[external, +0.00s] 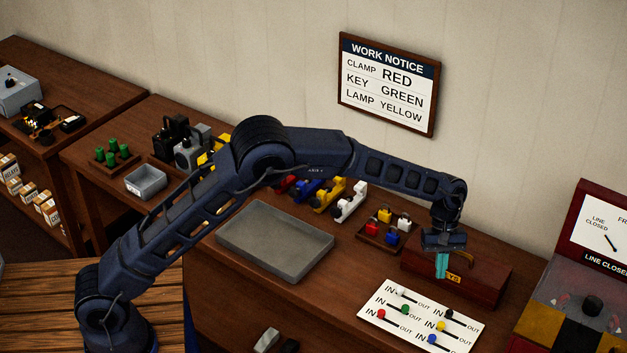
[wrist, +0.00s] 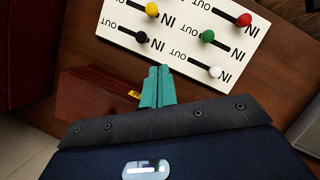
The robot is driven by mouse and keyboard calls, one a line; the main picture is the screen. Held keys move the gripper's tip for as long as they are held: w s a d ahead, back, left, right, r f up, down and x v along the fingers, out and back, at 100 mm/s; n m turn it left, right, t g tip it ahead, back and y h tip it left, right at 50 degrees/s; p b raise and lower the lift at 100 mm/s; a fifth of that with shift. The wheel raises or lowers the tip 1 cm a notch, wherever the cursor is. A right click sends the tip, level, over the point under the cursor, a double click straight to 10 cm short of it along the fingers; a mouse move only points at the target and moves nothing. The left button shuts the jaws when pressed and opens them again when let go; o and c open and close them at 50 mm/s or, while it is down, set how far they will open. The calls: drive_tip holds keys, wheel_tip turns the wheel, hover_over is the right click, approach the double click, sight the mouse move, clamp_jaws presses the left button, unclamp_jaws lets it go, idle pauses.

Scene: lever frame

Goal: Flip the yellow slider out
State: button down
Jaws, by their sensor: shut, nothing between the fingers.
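The white slider board (external: 372,318) lies on the brown bench at the front right, with IN and OUT marks at the slot ends. The yellow slider knob (external: 441,325) is at the IN end of its slot. In the wrist view the yellow knob (wrist: 152,9) is at the top edge, with the board (wrist: 185,38) turned upside down. My gripper (external: 441,274) is behind the board, in front of or above a red-brown box; contact is unclear. Its teal fingers (wrist: 158,72) are shut and empty, apart from the yellow knob.
Red (wrist: 243,19), black (wrist: 141,37) and white (wrist: 215,72) knobs are at IN; green (wrist: 207,36) is at OUT. The red-brown box (external: 485,283) stands behind the board. A grey tray (external: 275,243) lies left. A control console (external: 560,305) stands right.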

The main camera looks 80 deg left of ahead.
sight(455, 332)
drive_tip(key=x, duration=0.8)
drive_tip(key=shift+d+f, duration=0.1)
drive_tip(key=shift+f, duration=0.3)
drive_tip(key=shift+s+d, duration=0.25)
drive_tip(key=shift+d, duration=0.9)
drive_tip(key=shift+s+d, duration=0.1)
drive_tip(key=shift+d, duration=0.75)
drive_tip(key=w+d, duration=0.3)
drive_tip(key=shift+w+d, duration=0.3)
drive_tip(key=shift+r, duration=0.1)
drive_tip(key=v, duration=1)
drive_tip(key=shift+r, duration=0.25)
drive_tip(key=shift+a, duration=0.15)
